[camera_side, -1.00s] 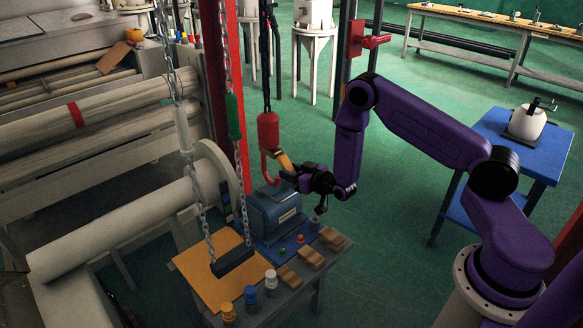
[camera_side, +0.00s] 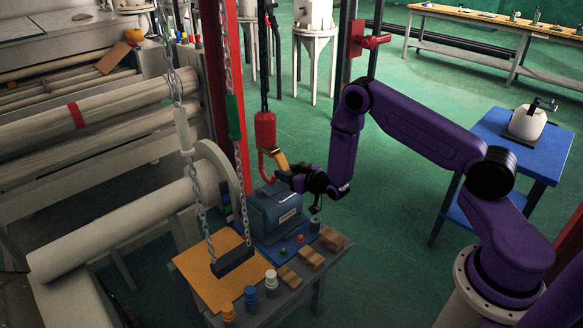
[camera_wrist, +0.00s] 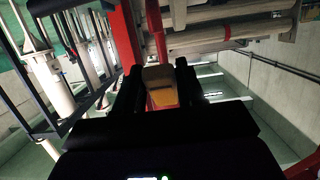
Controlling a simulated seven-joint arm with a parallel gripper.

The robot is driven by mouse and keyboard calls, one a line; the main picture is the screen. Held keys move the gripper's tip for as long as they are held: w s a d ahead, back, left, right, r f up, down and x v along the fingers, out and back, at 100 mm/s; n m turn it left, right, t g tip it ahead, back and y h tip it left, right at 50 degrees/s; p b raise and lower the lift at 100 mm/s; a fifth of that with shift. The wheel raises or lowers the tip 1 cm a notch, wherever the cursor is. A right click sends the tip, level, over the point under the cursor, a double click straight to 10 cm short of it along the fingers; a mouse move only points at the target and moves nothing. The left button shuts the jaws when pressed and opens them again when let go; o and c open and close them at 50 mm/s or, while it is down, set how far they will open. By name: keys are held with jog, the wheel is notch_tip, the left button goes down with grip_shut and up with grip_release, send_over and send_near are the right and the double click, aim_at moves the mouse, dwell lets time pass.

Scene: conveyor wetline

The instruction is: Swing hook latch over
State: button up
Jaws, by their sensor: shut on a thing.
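A red hook block (camera_side: 265,130) hangs from a dark chain above the blue motor (camera_side: 277,210). Its red hook curves below it, and a yellow-orange latch (camera_side: 280,161) slants beside the hook. My gripper (camera_side: 290,173) is at the lower end of the latch, to the right of the hook. In the wrist view the yellow-orange latch (camera_wrist: 162,97) sits between the dark fingers of my gripper (camera_wrist: 160,80), which are shut on it. The fingers hide part of the latch, and I cannot tell whether the latch touches the hook's tip.
A grey table (camera_side: 330,244) under the hook carries wooden blocks, coloured knobs and an orange board (camera_side: 205,278). A chain sling with a black bar (camera_side: 233,260) hangs left of the motor. A red post (camera_side: 216,90) stands behind.

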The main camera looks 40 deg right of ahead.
jog(key=o, duration=0.7)
jog(key=v, duration=0.7)
